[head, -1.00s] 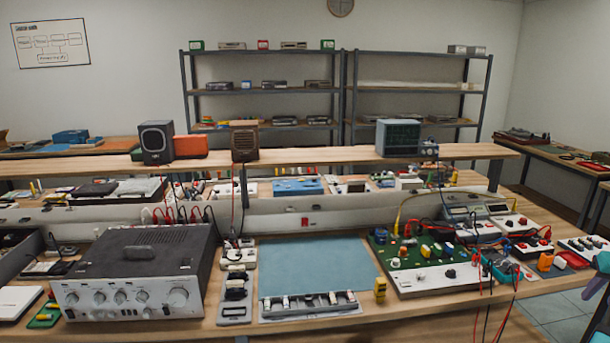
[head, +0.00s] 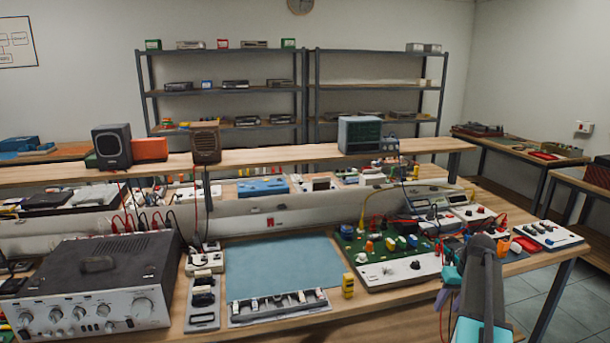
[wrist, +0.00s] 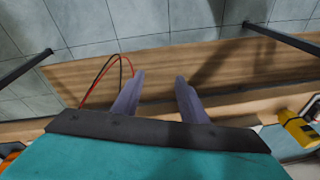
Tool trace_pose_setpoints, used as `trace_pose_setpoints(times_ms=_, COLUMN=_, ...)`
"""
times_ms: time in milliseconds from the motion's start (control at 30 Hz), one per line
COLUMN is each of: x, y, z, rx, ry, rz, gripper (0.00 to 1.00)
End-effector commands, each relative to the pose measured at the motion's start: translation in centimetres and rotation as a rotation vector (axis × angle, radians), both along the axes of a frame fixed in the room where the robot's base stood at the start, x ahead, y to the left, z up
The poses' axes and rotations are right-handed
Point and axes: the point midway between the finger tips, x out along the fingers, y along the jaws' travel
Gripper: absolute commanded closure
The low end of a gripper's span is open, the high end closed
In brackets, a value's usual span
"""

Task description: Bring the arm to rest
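My arm and gripper (head: 446,298) show in the head view at the front right, over the workbench's front edge. In the wrist view my gripper (wrist: 159,76) has two purple fingers spread apart with an empty gap between them.
The workbench holds a silver amplifier (head: 95,312), a blue mat (head: 285,268), a yellow part (head: 348,286) and a green circuit board (head: 370,246). My arm hides part of the bench's right side. Open floor (head: 525,285) lies to the right.

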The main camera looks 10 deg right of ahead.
Motion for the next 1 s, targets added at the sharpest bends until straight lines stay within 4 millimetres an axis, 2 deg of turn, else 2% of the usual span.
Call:
trace_pose_setpoints(times_ms=33, x=0.5, y=2.1, z=-1.8, rx=0.015, ry=0.018, rz=0.027, gripper=0.61)
trace_pose_setpoints(times_ms=233, x=1.8, y=9.0, z=-7.7, rx=0.059, ry=0.084, rz=0.113, gripper=0.61)
trace_pose_setpoints(times_ms=467, x=1.6, y=16.8, z=-14.1, rx=0.097, ry=0.165, rz=0.201, gripper=0.61)
trace_pose_setpoints(times_ms=767, x=-1.1, y=26.4, z=-21.6, rx=0.133, ry=0.275, rz=0.299, gripper=0.61)
trace_pose_setpoints(times_ms=1000, x=-5.0, y=33.2, z=-26.9, rx=0.146, ry=0.366, rz=0.365, gripper=0.61)
